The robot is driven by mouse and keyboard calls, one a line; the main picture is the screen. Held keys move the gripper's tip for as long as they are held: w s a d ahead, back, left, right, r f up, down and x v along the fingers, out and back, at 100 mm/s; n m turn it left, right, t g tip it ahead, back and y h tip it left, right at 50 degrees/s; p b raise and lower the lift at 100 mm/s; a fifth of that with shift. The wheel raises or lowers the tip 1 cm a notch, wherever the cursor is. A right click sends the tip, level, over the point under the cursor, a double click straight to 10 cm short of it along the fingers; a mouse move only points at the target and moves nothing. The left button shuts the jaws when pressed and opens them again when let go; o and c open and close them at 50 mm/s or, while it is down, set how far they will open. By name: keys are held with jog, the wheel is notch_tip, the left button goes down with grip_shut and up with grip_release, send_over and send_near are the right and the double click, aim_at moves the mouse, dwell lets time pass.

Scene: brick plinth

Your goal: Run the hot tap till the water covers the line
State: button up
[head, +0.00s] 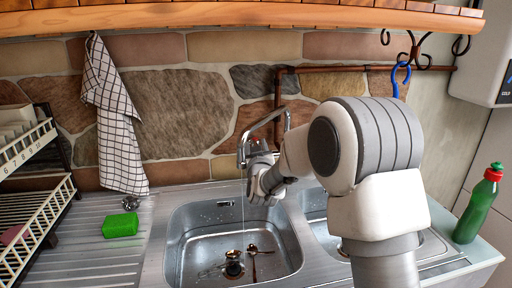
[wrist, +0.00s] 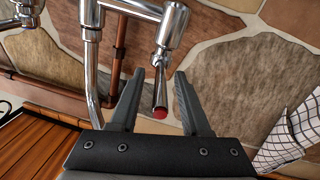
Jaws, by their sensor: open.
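The chrome tap (head: 262,126) stands behind the left sink basin (head: 186,262). A thin stream of water (head: 243,192) falls from its spout into this basin. My gripper (head: 256,172) is at the tap, partly hidden by my arm in the head view. In the wrist view my gripper (wrist: 159,76) is open, with a chrome tap lever (wrist: 162,82) between its fingers. The lever's red tip (wrist: 160,113) marks the hot side. I see a gap on each side of it. I cannot make out a line or a water level in the basin.
A dark drain (head: 234,269) and a spoon (head: 253,262) lie in the basin. A green sponge (head: 120,225) is on the drainer, beside a dish rack (head: 42,222). A checked towel (head: 112,125) hangs behind. A green bottle (head: 476,212) stands at right. A wooden shelf (head: 240,17) overhangs.

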jog(key=shift+s, duration=0.15)
jog(key=s+d+b, duration=0.1)
jog(key=s, duration=1.6)
jog(key=shift+d, duration=0.2)
